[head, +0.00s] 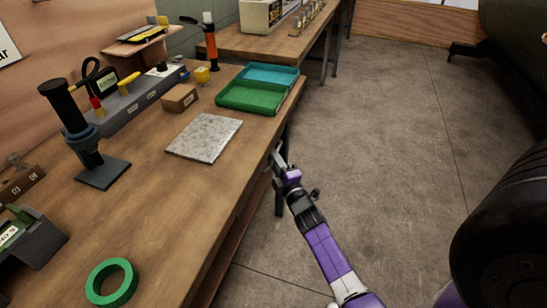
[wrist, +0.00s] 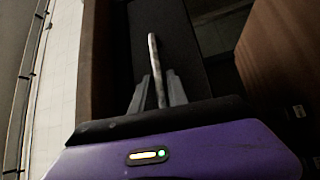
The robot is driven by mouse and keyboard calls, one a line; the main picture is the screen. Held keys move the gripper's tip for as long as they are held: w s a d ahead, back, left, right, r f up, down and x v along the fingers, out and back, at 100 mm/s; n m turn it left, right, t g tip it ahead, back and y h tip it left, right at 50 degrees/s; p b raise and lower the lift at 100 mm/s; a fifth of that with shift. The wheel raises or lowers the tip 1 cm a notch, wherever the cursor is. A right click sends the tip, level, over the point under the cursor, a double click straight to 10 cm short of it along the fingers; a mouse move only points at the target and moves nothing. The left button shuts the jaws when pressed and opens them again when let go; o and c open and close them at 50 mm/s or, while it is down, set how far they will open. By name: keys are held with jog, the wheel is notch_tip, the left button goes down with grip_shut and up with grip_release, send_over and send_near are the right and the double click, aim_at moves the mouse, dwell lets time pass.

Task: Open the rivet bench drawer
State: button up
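The rivet bench (head: 150,210) has a wooden top and runs along the left of the head view. My gripper (head: 277,158) is at its right edge, below the top. In the wrist view, a dark panel, seemingly the drawer front (wrist: 190,40), carries a slim pale bar handle (wrist: 153,52). The two grey fingers of my gripper (wrist: 158,82) stand on either side of the bar, with narrow gaps seeming to show. Contact with the bar is not clear. The drawer front is hidden in the head view.
On the bench are green and blue trays (head: 250,97), a grey stone slab (head: 204,137), a small cardboard box (head: 180,98), a black stand tool (head: 85,140) and green tape (head: 111,283). The floor (head: 390,130) right of the bench is clear. A dark rounded body (head: 510,230) stands at the right.

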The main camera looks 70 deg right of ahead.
jog(key=shift+w, duration=0.1)
grip_shut()
dwell(1.4)
